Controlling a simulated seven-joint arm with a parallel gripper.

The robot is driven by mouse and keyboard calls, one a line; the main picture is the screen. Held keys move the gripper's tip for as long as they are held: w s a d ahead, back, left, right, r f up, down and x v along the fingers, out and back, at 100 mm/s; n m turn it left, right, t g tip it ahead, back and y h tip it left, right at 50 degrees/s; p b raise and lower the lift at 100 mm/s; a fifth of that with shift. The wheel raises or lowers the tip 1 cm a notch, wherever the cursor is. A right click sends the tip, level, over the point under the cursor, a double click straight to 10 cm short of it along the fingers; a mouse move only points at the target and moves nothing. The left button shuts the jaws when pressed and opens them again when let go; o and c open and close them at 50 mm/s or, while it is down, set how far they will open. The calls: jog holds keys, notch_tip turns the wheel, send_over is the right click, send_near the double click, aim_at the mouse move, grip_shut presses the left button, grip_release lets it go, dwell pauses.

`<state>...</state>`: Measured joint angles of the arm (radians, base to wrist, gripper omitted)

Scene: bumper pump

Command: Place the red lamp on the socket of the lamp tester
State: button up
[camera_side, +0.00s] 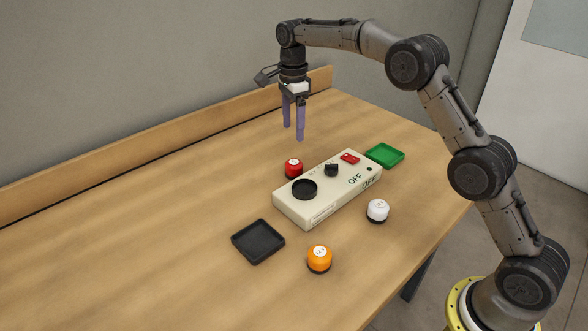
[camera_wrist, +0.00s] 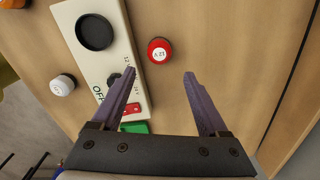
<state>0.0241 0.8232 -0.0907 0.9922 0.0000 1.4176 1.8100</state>
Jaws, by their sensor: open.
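The red lamp (camera_side: 293,168) has a white top and stands on the table against or close beside the far long side of the lamp tester (camera_side: 322,205). The tester is a cream box with a round black socket (camera_side: 304,189), a black knob (camera_side: 331,170), a red part and the word OFF; the socket is empty. My gripper (camera_side: 293,134) is open and empty, fingers pointing down, above the table behind the red lamp. In the wrist view the red lamp (camera_wrist: 160,50) shows ahead of the fingertips (camera_wrist: 161,72), between their lines, with the socket (camera_wrist: 95,32) to its left.
A white lamp (camera_side: 377,210) and an orange lamp (camera_side: 319,258) stand on the near side of the tester. A black tray (camera_side: 258,242) lies at front left, a green tray (camera_side: 385,154) at the tester's right end. A wooden ledge (camera_side: 160,158) runs along the back. The left table is clear.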

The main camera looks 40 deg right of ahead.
aim_at(294, 161)
notch_tip(294, 161, down, 11)
jog(key=shift+d+f, duration=0.1)
jog(key=shift+f, duration=0.1)
dwell(0.4)
jog(key=shift+c, duration=0.2)
grip_shut()
jog(key=shift+r, duration=0.1)
